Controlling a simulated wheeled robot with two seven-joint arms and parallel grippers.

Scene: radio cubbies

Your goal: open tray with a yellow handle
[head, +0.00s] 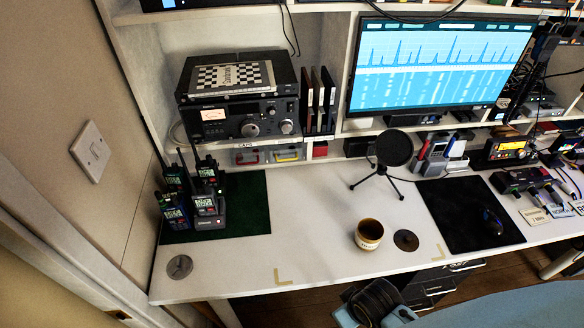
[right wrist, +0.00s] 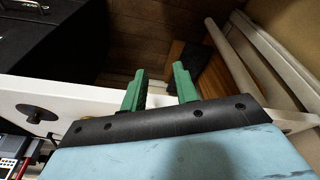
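A small tray with a yellow handle (head: 288,154) sits in the low row of cubbies at the back of the desk, below the black radio. Its front looks flush with the row, and it looks shut. Beside it on the left is a similar tray with a red handle (head: 247,157). My right gripper (right wrist: 160,80) shows in the right wrist view with its two green fingers apart and nothing between them. It is far from the trays, over the floor near a white edge. My left gripper is not in view.
Handheld radios (head: 203,196) stand on a green mat (head: 252,205), in front and left of the trays. A microphone on a tripod (head: 390,150) stands to the right. A mug (head: 369,234) is near the front edge. The white desk (head: 310,205) is clear before the yellow-handled tray.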

